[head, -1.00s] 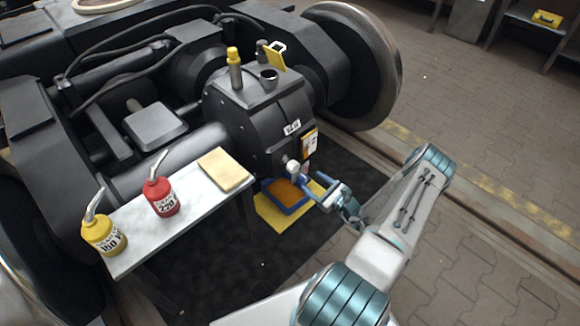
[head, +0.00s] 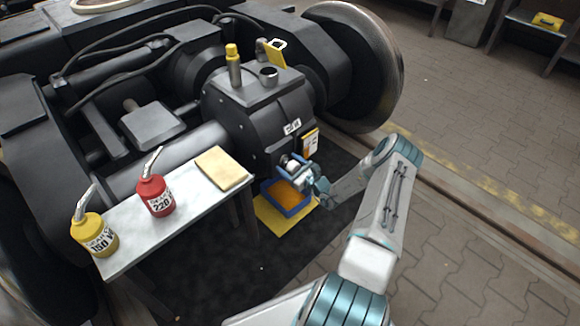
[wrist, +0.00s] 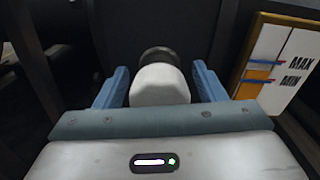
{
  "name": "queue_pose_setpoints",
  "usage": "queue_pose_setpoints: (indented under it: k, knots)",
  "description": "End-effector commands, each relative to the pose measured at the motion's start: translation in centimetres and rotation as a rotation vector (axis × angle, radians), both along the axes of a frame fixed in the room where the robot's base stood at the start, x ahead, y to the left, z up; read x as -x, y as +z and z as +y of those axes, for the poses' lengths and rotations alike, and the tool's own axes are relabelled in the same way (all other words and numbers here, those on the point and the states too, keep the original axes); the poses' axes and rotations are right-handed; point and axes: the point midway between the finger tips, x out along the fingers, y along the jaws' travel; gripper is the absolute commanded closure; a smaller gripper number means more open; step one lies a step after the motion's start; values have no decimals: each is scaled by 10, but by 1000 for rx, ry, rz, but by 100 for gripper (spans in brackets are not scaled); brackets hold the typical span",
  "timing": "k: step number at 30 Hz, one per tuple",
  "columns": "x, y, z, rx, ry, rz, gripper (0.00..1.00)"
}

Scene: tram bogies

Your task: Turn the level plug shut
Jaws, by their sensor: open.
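The level plug shows in the wrist view as a white, blocky head (wrist: 160,86) with a dark round collar behind it, set against the dark gearbox side. In the head view the plug is mostly hidden by my gripper (head: 290,165), low on the front of the black gearbox (head: 250,125). In the wrist view my gripper (wrist: 160,87) is open, with one blue finger on each side of the white head. Narrow gaps show between the fingers and the head. I cannot tell how far the plug is turned.
A MAX/MIN level card (wrist: 275,65) is close to the right finger; it also shows in the head view (head: 311,142). A blue tray (head: 293,211) holding orange-brown liquid sits below, on a yellow mat (head: 270,222). A bench (head: 140,228) with red and yellow oil cans stands left.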

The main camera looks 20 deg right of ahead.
Motion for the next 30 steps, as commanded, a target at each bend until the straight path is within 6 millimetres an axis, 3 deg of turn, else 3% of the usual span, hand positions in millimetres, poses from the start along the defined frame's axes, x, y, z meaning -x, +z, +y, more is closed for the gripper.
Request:
queue_pose_setpoints:
  k: [7, 12, 23, 30]
  knots:
    - [-1, 0, 0, 0, 0, 0, 36]
    - [-1, 0, 0, 0, 0, 0, 81]
    - [0, 1, 0, 36, 0, -14, 81]
    - [0, 2, 0, 165, -1, -61, 81]
